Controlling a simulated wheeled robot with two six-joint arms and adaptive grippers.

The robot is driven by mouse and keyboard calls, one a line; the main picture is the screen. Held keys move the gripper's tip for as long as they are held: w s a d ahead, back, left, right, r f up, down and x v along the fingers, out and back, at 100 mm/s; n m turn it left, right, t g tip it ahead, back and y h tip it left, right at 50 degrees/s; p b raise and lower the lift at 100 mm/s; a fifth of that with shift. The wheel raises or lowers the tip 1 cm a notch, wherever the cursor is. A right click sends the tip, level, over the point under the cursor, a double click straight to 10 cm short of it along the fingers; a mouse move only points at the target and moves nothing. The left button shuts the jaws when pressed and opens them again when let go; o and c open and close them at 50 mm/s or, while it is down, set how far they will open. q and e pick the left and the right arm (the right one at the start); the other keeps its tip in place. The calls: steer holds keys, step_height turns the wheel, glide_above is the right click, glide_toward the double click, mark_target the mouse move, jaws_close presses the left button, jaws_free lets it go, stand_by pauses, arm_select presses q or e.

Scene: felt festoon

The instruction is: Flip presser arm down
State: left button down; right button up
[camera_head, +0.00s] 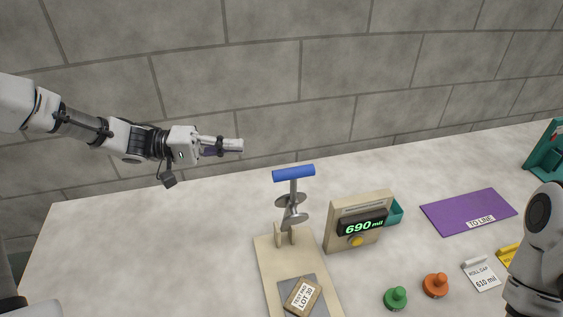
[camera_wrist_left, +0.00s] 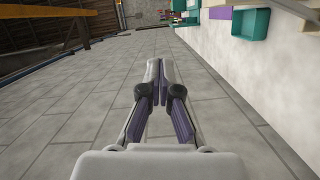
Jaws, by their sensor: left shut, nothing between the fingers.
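The presser arm (camera_head: 294,188) stands upright at the back of its beige base, with a blue bar handle (camera_head: 294,173) on top and metal discs on its shaft. On the base (camera_head: 267,262), a tan test pad (camera_head: 303,297) labelled "LOT 30" lies on a grey plate. My left gripper (camera_head: 241,146) is shut and empty, above and to the left of the blue handle, apart from it. Its closed fingers also show in the left wrist view (camera_wrist_left: 158,70), with no presser in that view. My right arm shows at the right edge; its gripper is out of view.
A beige gauge (camera_head: 375,198) reading "690 mil" stands right of the presser, before a teal bin (camera_head: 396,213). Green (camera_head: 396,298) and orange (camera_head: 435,286) knobs stand at the front. A purple mat (camera_head: 468,211) lies at right. The table's left side is clear.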

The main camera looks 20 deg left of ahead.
arm_select(q)
steer(key=d+f+p, duration=0.1)
steer(key=d+p, duration=0.1)
steer(key=d, duration=0.8)
steer(key=shift+d+p, duration=0.3)
steer(key=shift+d, duration=0.1)
